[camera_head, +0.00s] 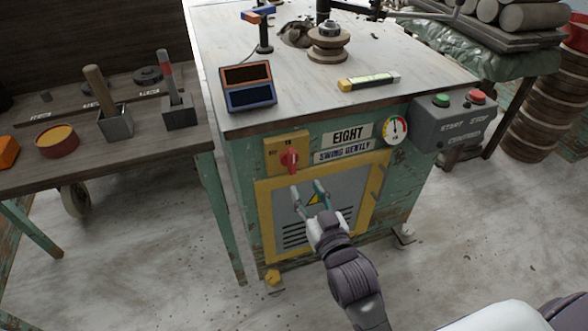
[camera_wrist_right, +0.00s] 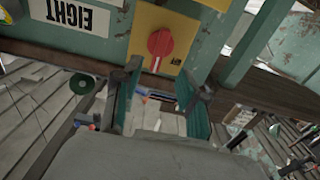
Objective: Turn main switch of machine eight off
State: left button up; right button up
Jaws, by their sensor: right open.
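The main switch is a red rotary knob (camera_head: 290,158) on a yellow plate (camera_head: 272,147), on the front of the green machine labelled EIGHT (camera_head: 348,134). Its grip looks roughly upright; the small plate lettering is hard to read. My right gripper (camera_head: 306,187) is open and empty, just below and slightly right of the knob, not visibly gripping it. My left gripper is not in view.
A yellow-framed grey vent panel (camera_head: 291,225) lies below the switch. A gauge (camera_head: 396,130) and a start/stop box (camera_head: 452,120) are to the right. A wooden bench (camera_head: 130,140) stands close at left. The floor in front is open.

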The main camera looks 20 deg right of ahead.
aim_at(294, 166)
jog(key=w+b, duration=0.1)
jog(key=w, duration=0.8)
jog(key=shift+a, duration=0.15)
grip_shut()
